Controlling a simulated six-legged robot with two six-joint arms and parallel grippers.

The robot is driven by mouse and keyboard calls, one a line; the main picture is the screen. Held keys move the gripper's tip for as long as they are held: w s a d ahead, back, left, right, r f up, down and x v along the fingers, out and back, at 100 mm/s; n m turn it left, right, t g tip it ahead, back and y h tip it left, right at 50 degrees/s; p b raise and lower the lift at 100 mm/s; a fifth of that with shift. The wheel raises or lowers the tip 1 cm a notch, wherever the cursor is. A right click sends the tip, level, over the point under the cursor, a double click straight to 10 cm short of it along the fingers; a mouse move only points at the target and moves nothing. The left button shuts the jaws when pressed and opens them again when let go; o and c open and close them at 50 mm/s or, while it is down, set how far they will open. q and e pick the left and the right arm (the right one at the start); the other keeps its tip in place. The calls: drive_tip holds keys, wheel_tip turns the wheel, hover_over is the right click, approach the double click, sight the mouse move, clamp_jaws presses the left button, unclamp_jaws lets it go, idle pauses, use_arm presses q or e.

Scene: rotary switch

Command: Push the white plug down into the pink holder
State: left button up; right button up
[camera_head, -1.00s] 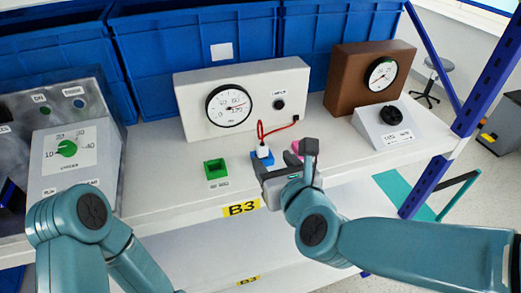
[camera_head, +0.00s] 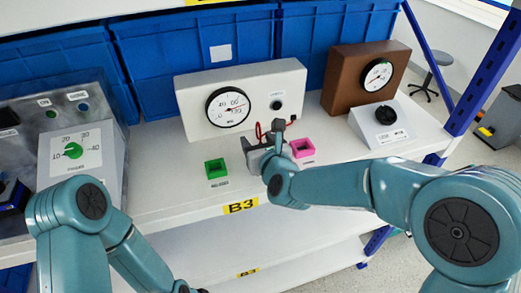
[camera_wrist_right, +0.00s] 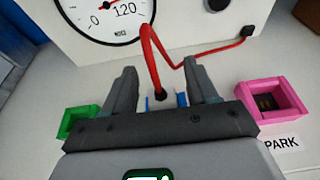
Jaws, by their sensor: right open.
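The pink holder (camera_head: 302,147) stands empty on the shelf, right of my right gripper (camera_head: 263,138). It also shows at the right in the right wrist view (camera_wrist_right: 272,98). In that view my right gripper (camera_wrist_right: 160,68) is open, with its fingers on either side of the white plug's dark cable end (camera_wrist_right: 162,95). Blue holder edges (camera_wrist_right: 150,103) show beside the plug, which appears to be in the blue holder. The plug's body is mostly hidden, and the gripper covers it in the head view. I cannot tell whether the fingers touch it. My left gripper is out of view.
A red cable (camera_wrist_right: 155,55) loops from the plug to the white gauge box (camera_head: 240,95). A green holder (camera_head: 216,168) is left of the gripper. A black-knob box (camera_head: 380,125) stands right of the pink holder. Blue bins (camera_head: 195,45) line the back.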

drive_tip(key=shift+c, duration=0.3)
drive_tip(key=c, duration=1)
clamp_jaws()
drive_tip(key=shift+r, duration=0.1)
